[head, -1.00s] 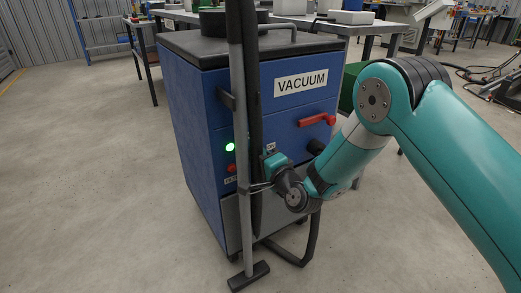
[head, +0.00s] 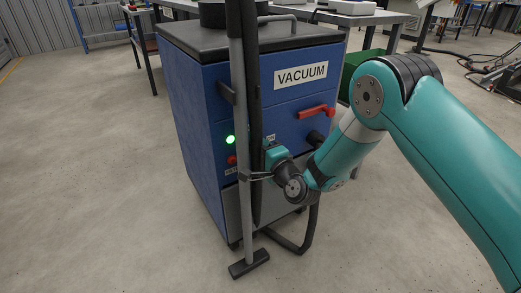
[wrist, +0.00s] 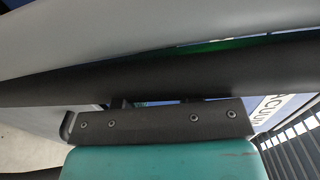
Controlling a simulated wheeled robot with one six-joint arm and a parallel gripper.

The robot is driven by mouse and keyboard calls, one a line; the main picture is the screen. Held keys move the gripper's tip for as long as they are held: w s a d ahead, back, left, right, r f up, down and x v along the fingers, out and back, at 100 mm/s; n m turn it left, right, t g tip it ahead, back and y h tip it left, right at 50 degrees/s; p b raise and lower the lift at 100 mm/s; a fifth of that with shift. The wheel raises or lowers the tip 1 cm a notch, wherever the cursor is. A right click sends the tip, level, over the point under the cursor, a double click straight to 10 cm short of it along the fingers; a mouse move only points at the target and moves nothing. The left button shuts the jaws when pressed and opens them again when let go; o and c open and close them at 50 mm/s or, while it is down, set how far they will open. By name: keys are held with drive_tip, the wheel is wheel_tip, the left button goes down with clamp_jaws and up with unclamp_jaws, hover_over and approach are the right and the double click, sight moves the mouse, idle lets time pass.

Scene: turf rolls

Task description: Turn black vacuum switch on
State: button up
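The blue vacuum (head: 197,150) stands upright, with a white VACUUM label on its front. A green lamp (head: 230,139) glows on the front, above a red button (head: 231,160). I cannot make out the black switch; the hose, tube and my gripper cover part of the panel. My gripper (head: 267,157) is at the panel's lower middle, right beside the black hose (head: 255,100). In the wrist view the hose (wrist: 210,73) crosses close in front of the gripper's dark mount and hides the fingertips, so its opening cannot be told.
A grey tube (head: 240,100) with a floor nozzle (head: 249,264) stands upright before the vacuum. A red handle (head: 316,112) sticks out at the upper right of the front. A green bin (head: 357,72) and tables stand behind. The floor at left is clear.

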drive_tip(key=shift+o, duration=0.4)
drive_tip(key=b+v, duration=1.7)
drive_tip(key=b, duration=0.3)
drive_tip(key=shift+s, duration=0.2)
drive_tip(key=shift+d+r, duration=0.1)
drive_tip(key=shift+r, duration=0.05)
